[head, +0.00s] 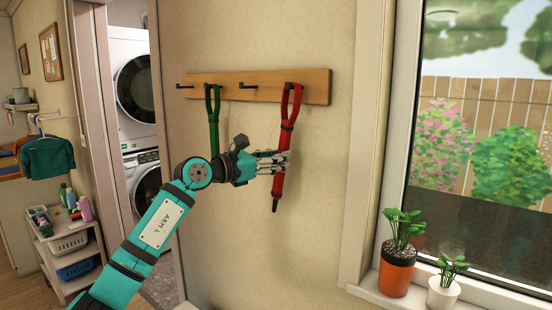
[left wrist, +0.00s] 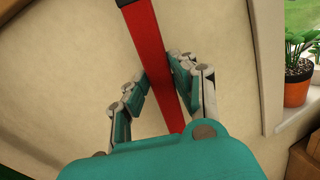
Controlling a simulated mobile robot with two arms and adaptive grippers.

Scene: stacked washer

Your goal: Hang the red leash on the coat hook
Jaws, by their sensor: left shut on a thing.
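The red leash (head: 279,178) hangs straight down in front of the wall, with its loop at the rightmost coat hook (head: 289,86) on a wooden rail. The loop's top appears to be around that hook. My left gripper (head: 275,161) is shut on the leash's strap, below the loop. In the left wrist view the red strap (left wrist: 165,85) runs between the two fingers of the gripper (left wrist: 156,68). The leash's lower end hangs free below the fingers. My right gripper is in neither view.
A green leash (head: 213,115) hangs from another hook on the wooden rail (head: 310,87), left of the red one. Potted plants (head: 397,272) stand on the window sill at right. A doorway with stacked washers (head: 133,85) and a cart (head: 68,250) are at left.

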